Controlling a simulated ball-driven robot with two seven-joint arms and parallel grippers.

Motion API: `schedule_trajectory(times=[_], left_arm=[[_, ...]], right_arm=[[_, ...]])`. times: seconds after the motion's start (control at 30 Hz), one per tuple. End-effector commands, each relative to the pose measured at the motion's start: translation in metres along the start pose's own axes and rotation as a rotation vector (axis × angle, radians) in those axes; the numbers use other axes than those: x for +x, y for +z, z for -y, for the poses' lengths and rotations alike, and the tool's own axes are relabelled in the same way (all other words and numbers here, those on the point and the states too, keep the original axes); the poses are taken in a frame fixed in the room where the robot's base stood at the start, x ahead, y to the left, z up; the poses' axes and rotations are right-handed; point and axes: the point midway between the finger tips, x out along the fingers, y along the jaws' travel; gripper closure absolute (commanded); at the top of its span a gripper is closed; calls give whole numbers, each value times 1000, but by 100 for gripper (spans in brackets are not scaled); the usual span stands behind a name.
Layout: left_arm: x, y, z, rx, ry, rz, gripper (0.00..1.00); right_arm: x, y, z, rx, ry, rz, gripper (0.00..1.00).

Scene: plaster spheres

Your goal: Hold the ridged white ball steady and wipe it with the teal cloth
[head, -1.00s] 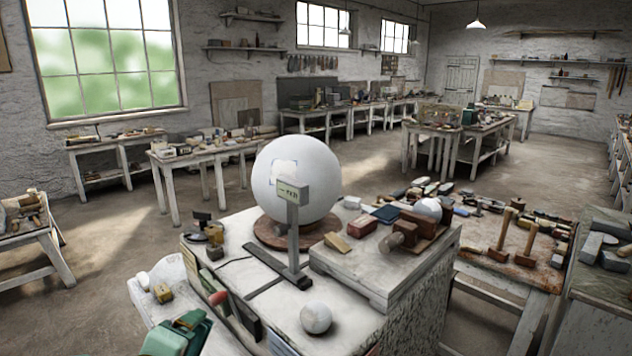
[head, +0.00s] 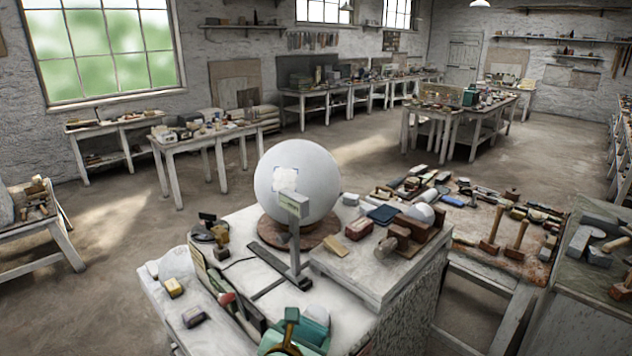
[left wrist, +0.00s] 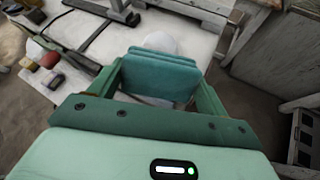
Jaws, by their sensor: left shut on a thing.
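A small white ball (head: 318,313) rests near the front of the pale work block, partly hidden behind my left gripper (head: 303,326). It also shows in the left wrist view (left wrist: 161,42), just beyond the cloth; its ridges cannot be made out. The teal cloth (left wrist: 158,80), a folded pad, is between the two green fingers of my left gripper (left wrist: 160,92), which is shut on it. The cloth (head: 315,334) is close to the ball's near side; whether they touch is unclear. My right gripper is not in view.
A large white sphere (head: 297,180) stands on a round brown base (head: 270,233) behind a grey stand (head: 294,245). Another small white ball (head: 420,213) sits by brown wooden blocks. Small yellow (head: 174,287) and dark (head: 193,316) blocks lie at left.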

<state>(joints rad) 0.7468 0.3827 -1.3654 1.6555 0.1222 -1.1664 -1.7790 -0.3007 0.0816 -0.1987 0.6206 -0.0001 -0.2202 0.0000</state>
Motion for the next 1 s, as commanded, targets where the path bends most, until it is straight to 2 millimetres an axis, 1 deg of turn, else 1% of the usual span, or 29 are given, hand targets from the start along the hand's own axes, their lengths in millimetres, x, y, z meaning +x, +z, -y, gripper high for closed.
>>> schedule_trajectory(times=[0.03,0.2,0.4,0.67,0.77,0.83,0.9,0.97,1.0], left_arm=[[10,-7,2,0,0,-2,46],[30,-6,2,-3,-1,-2,46],[36,-4,1,-6,-2,-2,46],[35,-4,0,-9,3,-3,46],[34,-9,-6,-25,28,-11,46],[27,-9,-5,-37,47,-15,46],[16,-3,-10,-53,75,-20,46],[7,-2,-21,-74,108,-27,46],[1,-4,-31,-86,131,-31,46]], right_arm=[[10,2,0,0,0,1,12],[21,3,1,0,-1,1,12],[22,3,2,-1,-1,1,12],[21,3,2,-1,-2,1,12],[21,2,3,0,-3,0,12],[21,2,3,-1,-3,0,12],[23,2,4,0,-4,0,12],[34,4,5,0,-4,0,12],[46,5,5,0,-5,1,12]])
